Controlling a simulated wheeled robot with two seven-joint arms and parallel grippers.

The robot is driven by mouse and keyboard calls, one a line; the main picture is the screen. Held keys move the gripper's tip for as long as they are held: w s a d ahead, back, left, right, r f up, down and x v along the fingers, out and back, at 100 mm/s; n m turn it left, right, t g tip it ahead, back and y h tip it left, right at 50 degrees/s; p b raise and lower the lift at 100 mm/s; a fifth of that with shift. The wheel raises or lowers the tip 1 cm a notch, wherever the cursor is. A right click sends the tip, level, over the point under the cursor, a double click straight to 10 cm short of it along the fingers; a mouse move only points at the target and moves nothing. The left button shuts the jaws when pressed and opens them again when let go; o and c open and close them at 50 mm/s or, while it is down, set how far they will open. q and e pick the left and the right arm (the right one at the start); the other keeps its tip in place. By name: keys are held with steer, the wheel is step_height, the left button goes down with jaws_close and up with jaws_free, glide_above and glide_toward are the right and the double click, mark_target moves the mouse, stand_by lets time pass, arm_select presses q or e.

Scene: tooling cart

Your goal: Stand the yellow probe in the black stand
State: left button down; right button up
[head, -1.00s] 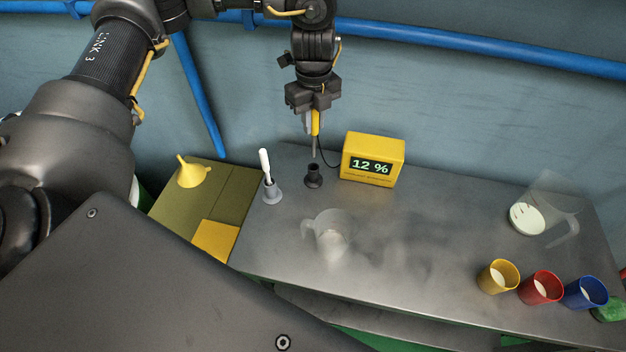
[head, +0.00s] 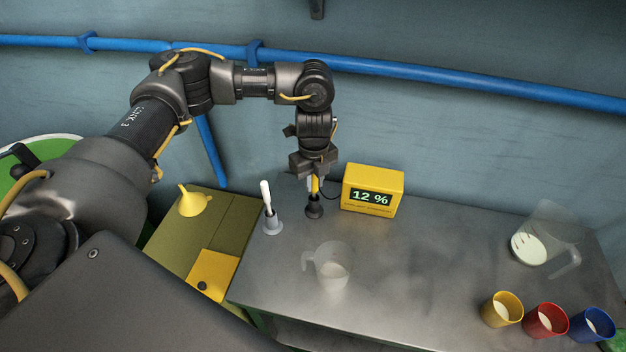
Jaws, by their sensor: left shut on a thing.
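The yellow probe (head: 315,184) is upright in my left gripper (head: 314,186), which is shut on it and points straight down. The black stand (head: 314,210) is on the metal cart top, directly below the gripper. The probe's lower end meets the stand's mouth and its tip is hidden there, so it appears to be inside the stand. A dark cable runs from the probe to the yellow meter box (head: 373,190), whose display reads 12 %. My right gripper is not in view.
A grey holder (head: 272,225) with a white-handled tool stands left of the stand. A clear jug (head: 328,268) is in front. A yellow funnel (head: 194,201) lies at left. Yellow (head: 502,309), red (head: 545,321) and blue (head: 592,325) cups and a larger jug (head: 545,240) are at right.

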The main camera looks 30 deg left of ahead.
arm_select(q)
steer(key=shift+f, duration=0.15)
steer(key=shift+f, duration=0.15)
steer(key=c, duration=1.3)
jaws_free()
